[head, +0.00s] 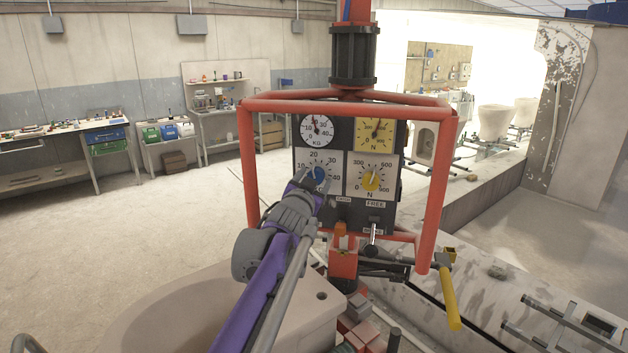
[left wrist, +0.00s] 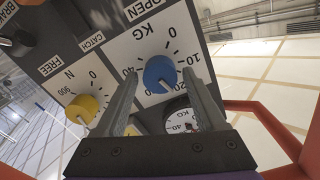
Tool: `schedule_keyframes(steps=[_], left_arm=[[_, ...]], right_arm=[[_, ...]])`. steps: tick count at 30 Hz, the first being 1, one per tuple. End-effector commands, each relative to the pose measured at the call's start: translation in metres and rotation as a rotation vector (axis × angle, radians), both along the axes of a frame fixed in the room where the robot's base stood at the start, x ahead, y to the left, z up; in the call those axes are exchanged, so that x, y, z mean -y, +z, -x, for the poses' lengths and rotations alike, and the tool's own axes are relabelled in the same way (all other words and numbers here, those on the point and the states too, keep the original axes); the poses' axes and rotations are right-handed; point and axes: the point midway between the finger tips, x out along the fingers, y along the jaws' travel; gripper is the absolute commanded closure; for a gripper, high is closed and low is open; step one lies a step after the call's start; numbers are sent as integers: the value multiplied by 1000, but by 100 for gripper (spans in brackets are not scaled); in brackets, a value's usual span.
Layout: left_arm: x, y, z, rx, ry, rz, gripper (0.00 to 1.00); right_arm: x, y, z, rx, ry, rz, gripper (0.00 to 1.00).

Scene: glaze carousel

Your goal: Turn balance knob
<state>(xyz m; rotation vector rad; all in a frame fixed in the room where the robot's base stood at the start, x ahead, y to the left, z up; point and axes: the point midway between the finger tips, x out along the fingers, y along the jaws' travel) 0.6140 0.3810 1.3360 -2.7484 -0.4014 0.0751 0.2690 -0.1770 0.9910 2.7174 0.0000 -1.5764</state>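A control panel (head: 341,197) hangs inside a red tube frame. Its blue KG knob (head: 318,175) sits at lower left, partly hidden by my left gripper (head: 309,183). In the left wrist view the blue knob (left wrist: 160,74) shows between the two spread fingertips of the left gripper (left wrist: 161,76), with a gap visible on each side. The gripper is open; I see no clear contact. A yellow N knob (head: 370,182) is to the right of the blue one, and shows at left in the wrist view (left wrist: 84,109). My right gripper is in neither view.
The red frame (head: 247,165) surrounds the panel closely. Above the knobs are a white KG gauge (head: 317,131) and a yellow N gauge (head: 377,134). Below are small levers (head: 374,228) and a yellow handle (head: 450,298). A pale basin (head: 205,310) lies under my left arm.

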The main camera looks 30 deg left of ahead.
Motion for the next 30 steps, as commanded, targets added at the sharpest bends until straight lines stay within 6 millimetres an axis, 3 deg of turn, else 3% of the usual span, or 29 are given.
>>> schedule_keyframes(steps=[13, 24, 30], left_arm=[[2, 0, 7, 0, 0, 1, 18], [21, -3, 71, -1, 0, 0, 18], [28, -1, 96, -1, 0, 0, 18]], right_arm=[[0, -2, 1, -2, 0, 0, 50], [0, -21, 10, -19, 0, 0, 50], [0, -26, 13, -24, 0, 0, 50]])
